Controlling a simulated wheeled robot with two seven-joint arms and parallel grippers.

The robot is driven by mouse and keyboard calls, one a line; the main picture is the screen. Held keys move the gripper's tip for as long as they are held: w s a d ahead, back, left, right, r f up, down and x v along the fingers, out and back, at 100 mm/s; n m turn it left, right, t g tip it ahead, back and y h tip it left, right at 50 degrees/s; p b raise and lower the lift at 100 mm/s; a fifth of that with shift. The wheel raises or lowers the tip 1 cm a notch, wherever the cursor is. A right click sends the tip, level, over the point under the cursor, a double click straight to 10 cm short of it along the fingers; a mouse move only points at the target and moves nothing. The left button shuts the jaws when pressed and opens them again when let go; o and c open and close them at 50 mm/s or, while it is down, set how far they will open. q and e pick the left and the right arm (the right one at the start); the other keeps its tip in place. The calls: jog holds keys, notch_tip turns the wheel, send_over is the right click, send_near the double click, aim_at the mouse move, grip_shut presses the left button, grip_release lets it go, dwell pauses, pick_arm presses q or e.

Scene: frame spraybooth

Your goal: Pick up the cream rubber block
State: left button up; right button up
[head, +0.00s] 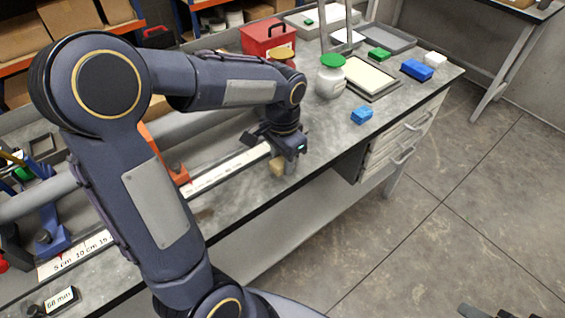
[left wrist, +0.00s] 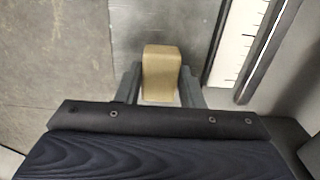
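The cream rubber block (head: 277,166) is a small tan block at the front part of the grey bench, just below my left gripper (head: 288,150). In the left wrist view the block (left wrist: 161,72) stands between the two fingertips of my left gripper (left wrist: 161,85). The fingers are on both sides of it, very close. I cannot tell whether they press on it or leave a thin gap. A dark piece at the bottom right edge of the head view seems to be my right gripper (head: 500,312), mostly cut off.
A white ruler strip (head: 225,168) lies beside the block. The floor in front of the bench is clear.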

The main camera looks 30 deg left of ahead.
aim_at(282, 160)
pick_arm(q)
jog(key=c, duration=0.5)
jog(key=shift+r, duration=0.1)
notch_tip(282, 160, up, 10)
jog(key=shift+f+p, duration=0.1)
jog(key=shift+p, duration=0.4)
